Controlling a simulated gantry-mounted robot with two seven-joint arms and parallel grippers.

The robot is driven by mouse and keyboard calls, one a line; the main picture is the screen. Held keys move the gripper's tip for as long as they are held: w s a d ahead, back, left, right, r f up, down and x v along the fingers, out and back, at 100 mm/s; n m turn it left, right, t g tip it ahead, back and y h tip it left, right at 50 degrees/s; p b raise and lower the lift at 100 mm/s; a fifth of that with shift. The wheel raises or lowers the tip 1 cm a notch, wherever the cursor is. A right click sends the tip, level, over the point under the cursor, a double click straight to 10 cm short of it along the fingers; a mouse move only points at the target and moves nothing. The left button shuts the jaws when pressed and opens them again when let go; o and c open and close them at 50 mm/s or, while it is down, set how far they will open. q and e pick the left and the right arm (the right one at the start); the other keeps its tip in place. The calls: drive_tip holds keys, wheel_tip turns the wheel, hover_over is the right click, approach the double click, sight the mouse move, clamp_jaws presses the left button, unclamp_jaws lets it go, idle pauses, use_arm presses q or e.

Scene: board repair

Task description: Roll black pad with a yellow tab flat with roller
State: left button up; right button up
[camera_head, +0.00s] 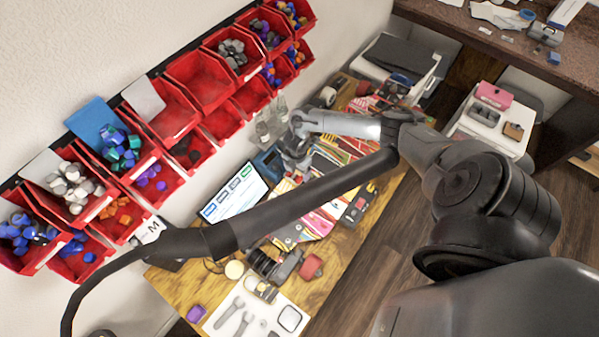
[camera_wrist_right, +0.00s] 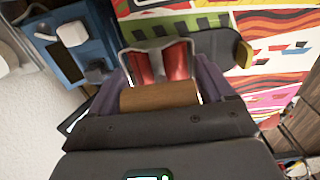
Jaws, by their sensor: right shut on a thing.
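In the head view my right gripper (camera_head: 293,160) is over the left edge of the patterned board (camera_head: 318,222), below the red bins. In the right wrist view it is shut on the wooden handle (camera_wrist_right: 160,95) of the roller, between purple fingers. The roller's grey frame and red part (camera_wrist_right: 163,64) point toward the board. The black pad (camera_wrist_right: 215,45) lies on the board, with its yellow tab (camera_wrist_right: 244,55) at the right end. The roller overlaps the pad's left end in the picture; whether they touch I cannot tell. My left gripper is not in view.
A blue device (camera_wrist_right: 70,50) sits close left of the roller. A tablet screen (camera_head: 236,193) stands left of the board. Red bins (camera_head: 202,82) line the wall. Tools lie on a white mat (camera_head: 228,300) at the front. My arm covers part of the table.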

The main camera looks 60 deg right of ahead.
idle(0.3)
wheel_tip(320, 180, up, 3)
drive_tip(key=p, duration=0.3)
drive_tip(key=shift+r, duration=2.05)
drive_tip(key=shift+w+a, duration=0.1)
